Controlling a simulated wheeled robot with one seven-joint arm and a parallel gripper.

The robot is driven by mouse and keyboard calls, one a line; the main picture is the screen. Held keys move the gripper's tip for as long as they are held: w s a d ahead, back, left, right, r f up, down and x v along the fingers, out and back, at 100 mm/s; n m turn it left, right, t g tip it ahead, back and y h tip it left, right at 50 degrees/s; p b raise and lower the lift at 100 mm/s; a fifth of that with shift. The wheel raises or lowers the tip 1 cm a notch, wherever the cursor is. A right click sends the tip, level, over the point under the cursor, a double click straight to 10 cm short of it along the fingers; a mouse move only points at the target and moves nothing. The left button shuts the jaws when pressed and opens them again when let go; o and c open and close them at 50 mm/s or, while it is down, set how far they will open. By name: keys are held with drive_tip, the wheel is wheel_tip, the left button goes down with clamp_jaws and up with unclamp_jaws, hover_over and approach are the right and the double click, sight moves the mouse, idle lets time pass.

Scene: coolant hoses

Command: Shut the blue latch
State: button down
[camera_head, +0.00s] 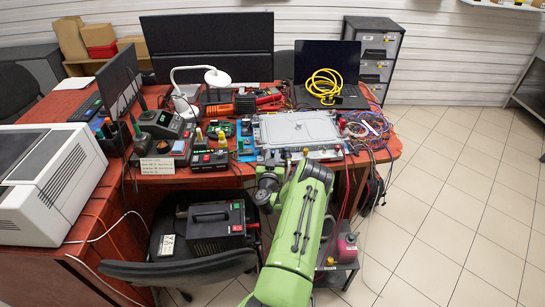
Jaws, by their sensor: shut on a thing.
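A flat grey plate (300,128) with blue parts (246,150) along its left and front edges lies on the right half of the red bench. Which of the blue parts is the latch is too small to tell. My green arm reaches up from the bottom. My gripper (273,161) is at the plate's front edge, left of centre, beyond my dark wrist. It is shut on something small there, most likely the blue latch. My wrist and arm hide the jaws and part of that edge.
Left of the plate are several small devices, a green circuit board (222,128) and a red-orange tool (232,106). Coloured cables (366,126) tangle at the right. A laptop (327,70) with a yellow cable (324,84) stands behind. A chair (185,268) is below left. Floor at right is clear.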

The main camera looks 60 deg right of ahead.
drive_tip(key=shift+s+d+f+n+t+y+b, duration=0.1)
drive_tip(key=shift+f+n+t+y+b, duration=0.3)
drive_tip(key=shift+b, duration=0.75)
drive_tip(key=shift+r+n+t+y+b, duration=0.1)
drive_tip(key=shift+n+t+b, duration=0.2)
drive_tip(key=shift+t+b, duration=0.6)
drive_tip(key=n+t+b, duration=0.1)
drive_tip(key=b, duration=0.3)
drive_tip(key=shift+s+y+b, duration=0.15)
drive_tip(key=shift+y+b, duration=0.2)
drive_tip(key=shift+y, duration=0.05)
drive_tip(key=shift+n+t+b, duration=0.3)
drive_tip(key=shift+b, duration=0.05)
drive_tip(key=shift+r+y, duration=0.2)
drive_tip(key=shift+y, duration=0.1)
drive_tip(key=c, duration=1)
unclamp_jaws()
drive_tip(key=shift+r, duration=0.1)
drive_tip(key=shift+s, duration=0.1)
drive_tip(key=shift+r+p, duration=0.15)
drive_tip(key=shift+p, duration=0.5)
